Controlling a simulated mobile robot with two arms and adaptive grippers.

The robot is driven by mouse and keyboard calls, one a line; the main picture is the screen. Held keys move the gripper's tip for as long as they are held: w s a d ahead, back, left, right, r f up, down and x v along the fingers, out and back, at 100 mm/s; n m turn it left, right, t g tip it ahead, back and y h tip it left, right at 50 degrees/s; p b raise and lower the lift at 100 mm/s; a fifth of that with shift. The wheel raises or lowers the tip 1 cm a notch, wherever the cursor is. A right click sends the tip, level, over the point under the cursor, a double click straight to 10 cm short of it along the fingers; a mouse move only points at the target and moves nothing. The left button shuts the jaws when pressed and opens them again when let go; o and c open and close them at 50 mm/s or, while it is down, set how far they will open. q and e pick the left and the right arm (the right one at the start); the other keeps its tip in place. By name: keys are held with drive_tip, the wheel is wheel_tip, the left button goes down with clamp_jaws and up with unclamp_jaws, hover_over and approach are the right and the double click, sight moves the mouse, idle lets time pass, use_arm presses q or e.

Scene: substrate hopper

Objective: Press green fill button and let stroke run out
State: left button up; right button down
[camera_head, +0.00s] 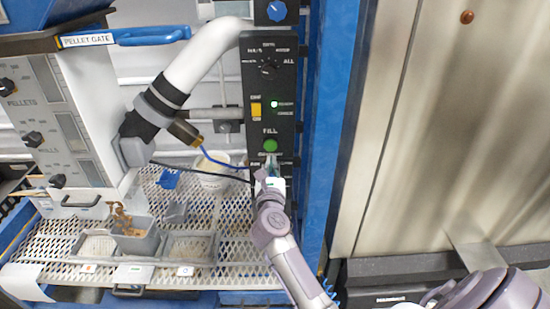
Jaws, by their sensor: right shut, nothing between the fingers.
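The green FILL button (270,145) sits on the lower part of a black upright control panel (284,60). My right gripper (271,160) is shut and empty, with its tips just below the button. I cannot tell whether the tips touch the panel. The gripper and wrist hide the panel's lowest part. My left gripper is not in view.
Left of the panel, a white pipe (203,55) with a black collar slants down to a nozzle. Below it, grey bins (190,247) and a white bucket (213,181) stand on a perforated shelf. A blue post (337,120) stands right of the panel.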

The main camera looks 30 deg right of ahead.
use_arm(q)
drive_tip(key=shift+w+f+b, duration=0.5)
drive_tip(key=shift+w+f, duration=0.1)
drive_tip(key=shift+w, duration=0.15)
use_arm(e)
drive_tip(key=v, duration=0.6)
drive_tip(key=shift+a+f, duration=0.35)
drive_tip(key=shift+f, duration=0.05)
